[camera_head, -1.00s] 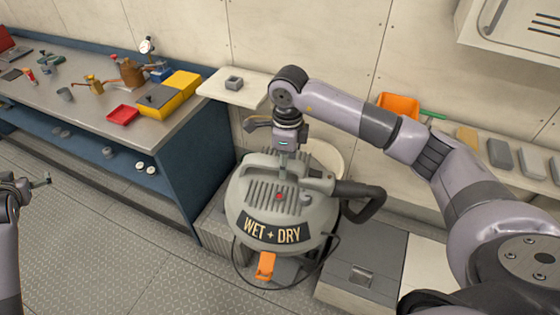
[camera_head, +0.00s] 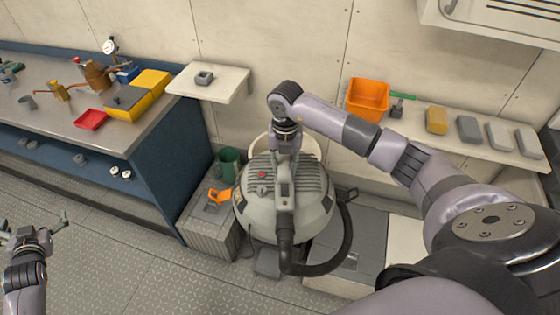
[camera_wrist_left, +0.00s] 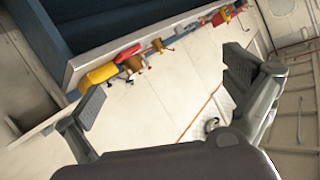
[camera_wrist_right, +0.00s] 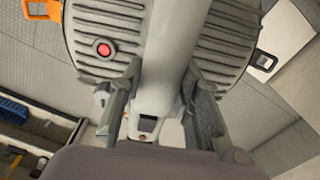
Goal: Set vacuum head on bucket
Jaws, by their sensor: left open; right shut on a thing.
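The vacuum head (camera_head: 315,205) is a grey ribbed dome with a red button, a black hose and an orange latch (camera_head: 220,196) at its left. My right gripper (camera_head: 286,160) is shut on its handle from above; the right wrist view shows the fingers (camera_wrist_right: 158,100) on both sides of the grey handle (camera_wrist_right: 172,60). A cream round rim (camera_head: 312,146), probably the bucket, shows behind the head and is mostly hidden. Whether the head touches it I cannot tell. My left gripper (camera_head: 33,228) is open and empty at the far left, over the floor.
A workbench (camera_head: 60,110) with tools, a red tray (camera_head: 90,119) and a yellow box (camera_head: 150,88) stands left. A small wall shelf (camera_head: 228,88) is behind. A right shelf holds an orange bin (camera_head: 367,98) and several blocks. A green container (camera_head: 228,162) stands beside the head. Front floor is clear.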

